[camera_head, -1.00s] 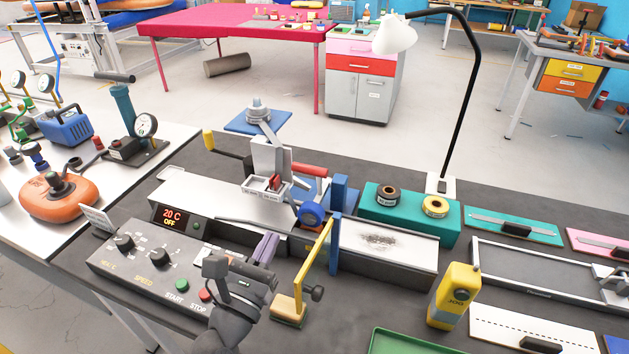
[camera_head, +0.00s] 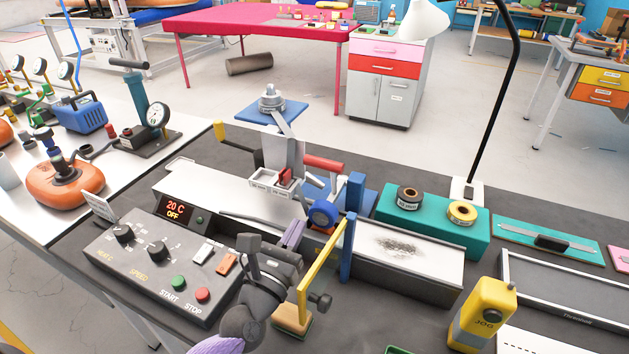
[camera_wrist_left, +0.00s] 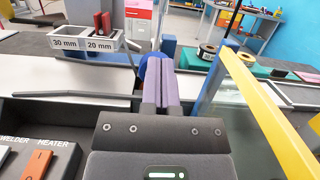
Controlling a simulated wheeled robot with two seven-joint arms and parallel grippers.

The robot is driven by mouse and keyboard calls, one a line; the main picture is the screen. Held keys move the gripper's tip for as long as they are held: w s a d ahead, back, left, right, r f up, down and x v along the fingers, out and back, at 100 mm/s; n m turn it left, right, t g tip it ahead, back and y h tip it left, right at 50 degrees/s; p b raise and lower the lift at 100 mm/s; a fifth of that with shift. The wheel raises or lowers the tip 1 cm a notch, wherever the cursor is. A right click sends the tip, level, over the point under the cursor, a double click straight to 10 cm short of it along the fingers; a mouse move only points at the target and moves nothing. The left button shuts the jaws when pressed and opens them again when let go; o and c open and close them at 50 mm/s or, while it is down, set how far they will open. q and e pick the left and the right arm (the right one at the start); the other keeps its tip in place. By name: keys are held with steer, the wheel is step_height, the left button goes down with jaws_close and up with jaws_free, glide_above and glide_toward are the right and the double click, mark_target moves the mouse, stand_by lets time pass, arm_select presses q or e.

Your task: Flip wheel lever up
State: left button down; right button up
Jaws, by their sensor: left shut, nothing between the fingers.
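The welding machine has a blue wheel (camera_head: 323,213) near its middle, with a red-handled lever (camera_head: 324,163) just above it. I cannot tell for certain which part is the wheel lever. My left gripper (camera_head: 293,232) is shut and empty, its purple fingers just in front of and left of the wheel. In the left wrist view the shut fingers (camera_wrist_left: 162,88) point at the blue wheel (camera_wrist_left: 150,72) and partly hide it. I cannot tell whether they touch. My right gripper is not in view.
A yellow bar (camera_head: 315,263) and a blue upright (camera_head: 352,215) stand close right of my left gripper. The control box (camera_head: 150,262) is to its left. A teal block with tape rolls (camera_head: 448,232) and a yellow JOG unit (camera_head: 484,318) lie further right.

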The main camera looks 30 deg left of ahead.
arm_select(q)
steer(key=w+r+p, duration=0.2)
steer(key=w+r, duration=0.2)
steer(key=w, duration=0.4)
steer(key=shift+a+r, duration=0.2)
steer(key=shift+a, duration=0.05)
